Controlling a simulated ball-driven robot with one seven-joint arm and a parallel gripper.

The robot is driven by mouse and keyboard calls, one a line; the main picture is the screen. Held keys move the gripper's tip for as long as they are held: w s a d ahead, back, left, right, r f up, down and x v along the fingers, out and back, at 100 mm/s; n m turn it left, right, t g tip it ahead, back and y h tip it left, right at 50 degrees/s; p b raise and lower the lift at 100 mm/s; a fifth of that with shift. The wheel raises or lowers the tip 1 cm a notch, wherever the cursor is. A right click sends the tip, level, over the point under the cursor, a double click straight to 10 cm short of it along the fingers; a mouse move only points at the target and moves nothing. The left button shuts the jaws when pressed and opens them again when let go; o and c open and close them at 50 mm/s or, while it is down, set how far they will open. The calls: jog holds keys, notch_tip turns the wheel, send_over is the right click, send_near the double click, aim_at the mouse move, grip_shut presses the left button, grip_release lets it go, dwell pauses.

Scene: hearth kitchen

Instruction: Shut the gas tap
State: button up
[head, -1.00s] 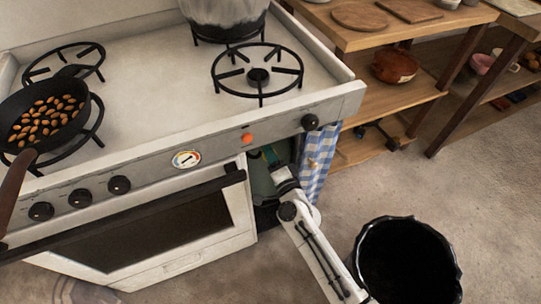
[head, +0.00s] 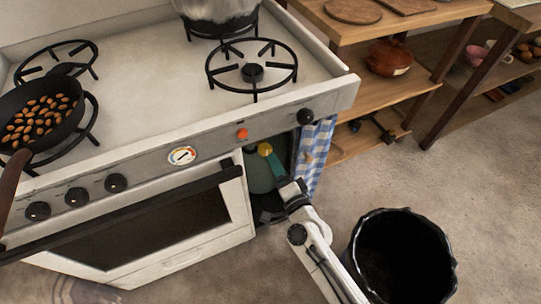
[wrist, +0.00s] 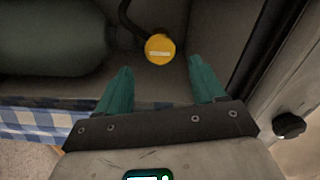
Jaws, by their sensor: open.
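The gas tap is a round yellow knob with a pale bar across its face; it shows in the wrist view (wrist: 160,49) and, small, in the head view (head: 265,149). A dark hose runs from it toward the green gas bottle (wrist: 50,38), which also shows in the head view (head: 258,176) inside the stove's right compartment. My gripper (wrist: 159,76) is open, its two teal fingers apart and empty. The tap appears between and just beyond the fingertips in the wrist view. In the head view my gripper is at the compartment opening, partly hidden by my wrist.
A blue-checked curtain (head: 316,155) hangs at the right of the opening. The oven door (head: 150,225) with its long handle is to the left. A black-lined bin (head: 402,262) stands on the floor at right. A black knob (head: 305,117) sits on the stove front above.

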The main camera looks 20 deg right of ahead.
jog(key=shift+s, duration=1.95)
jog(key=shift+a, duration=0.1)
jog(key=s+a+f+n+g+y, duration=0.2)
jog(key=s+f+n+g+y, duration=0.15)
jog(key=s+n+g, duration=0.7)
jog(key=s+d+r+n+g+h, duration=0.25)
jog(key=s+d, duration=0.25)
jog(key=s, duration=0.3)
jog(key=s+d+r+n+g+h, duration=0.1)
jog(key=s+d+n+g, duration=0.1)
jog(key=s+d+g, duration=0.45)
notch_tip(320, 180, up, 15)
jog(key=s+a+t+p, duration=0.1)
jog(key=a+t+p, duration=0.1)
jog(key=p, duration=1.3)
jog(key=shift+p, duration=0.4)
